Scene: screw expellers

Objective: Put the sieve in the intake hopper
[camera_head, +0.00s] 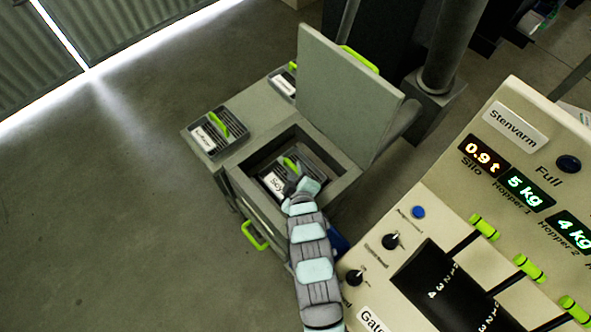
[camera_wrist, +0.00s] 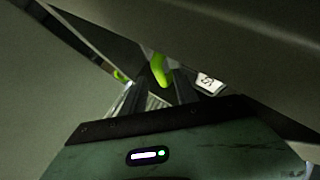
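The sieve (camera_head: 273,182) is a dark tray with a green handle and a white label that seems to read "Soy". In the head view it is within the square opening of the intake hopper (camera_head: 238,180); whether it rests on anything is hidden. My gripper (camera_head: 293,182) reaches into the opening from the front and covers part of the sieve. In the wrist view the green handle (camera_wrist: 160,70) shows between the two dark fingers of my gripper (camera_wrist: 160,88). Whether the fingers press on the handle is unclear. The label (camera_wrist: 209,84) is to the right.
The hopper lid (camera_head: 350,95) stands open behind the opening. Another sieve (camera_head: 215,135) with a green handle lies on the deck at left, and another (camera_head: 284,83) lies behind. A control panel (camera_head: 480,220) with levers stands at right. The floor at left is clear.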

